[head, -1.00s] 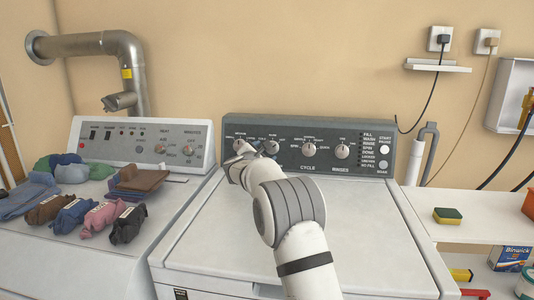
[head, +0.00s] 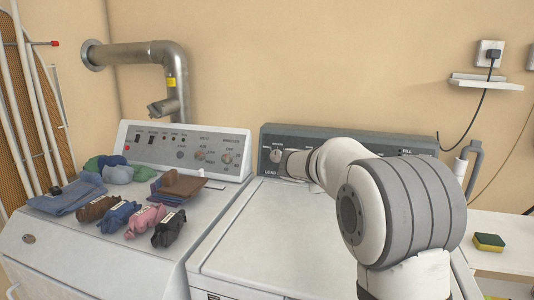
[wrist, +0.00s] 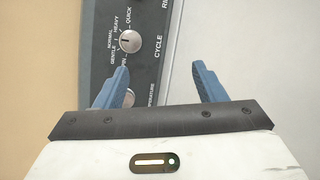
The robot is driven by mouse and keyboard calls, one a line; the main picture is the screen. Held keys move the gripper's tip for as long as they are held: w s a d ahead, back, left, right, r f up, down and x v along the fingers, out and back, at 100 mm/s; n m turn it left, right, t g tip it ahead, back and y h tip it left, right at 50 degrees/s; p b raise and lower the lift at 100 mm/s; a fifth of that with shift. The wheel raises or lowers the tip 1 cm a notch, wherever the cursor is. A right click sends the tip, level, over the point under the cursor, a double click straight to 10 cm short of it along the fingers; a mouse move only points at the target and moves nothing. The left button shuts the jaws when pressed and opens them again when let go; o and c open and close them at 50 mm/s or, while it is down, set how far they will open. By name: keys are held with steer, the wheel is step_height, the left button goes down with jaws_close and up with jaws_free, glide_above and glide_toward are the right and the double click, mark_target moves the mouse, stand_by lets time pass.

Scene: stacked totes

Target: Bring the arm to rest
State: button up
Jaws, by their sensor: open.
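My gripper (wrist: 155,84) is open in the wrist view, its two blue fingers apart with nothing held between them. The left finger overlaps the dark control panel (wrist: 100,20) of the washer, and the right finger is over the pale washer top (wrist: 245,50). The cycle knob (wrist: 130,40) shows beyond the fingers, and part of another knob (wrist: 128,98) shows beside the left finger. In the head view my arm reaches across the washer (head: 250,240) and covers much of its panel (head: 300,135). The fingers are hidden there.
A dryer (head: 100,255) stands at the left, with rolled socks (head: 120,214) and folded clothes (head: 178,185) on top. A metal duct (head: 135,53) runs along the wall. A sponge (head: 489,242) lies on a white shelf (head: 500,262) at the right.

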steer(key=s+a+f+m+g+y+p, duration=0.1)
steer(key=s+m, duration=0.4)
steer(key=s, duration=0.8)
steer(key=s+a+f+m+g+y+p, duration=0.1)
steer(key=s+a+m+g+y+p, duration=0.1)
steer(key=s, duration=1.2)
steer(key=s+a+f+m+g+y+p, duration=0.1)
steer(key=s+m+g+y+p, duration=0.3)
steer(key=s, duration=0.9)
steer(key=m+y+p, duration=0.1)
steer(key=m, duration=0.2)
steer(key=shift+s+a+m+y, duration=0.3)
steer(key=shift+s+a+m, duration=0.05)
steer(key=shift+s+m, duration=0.05)
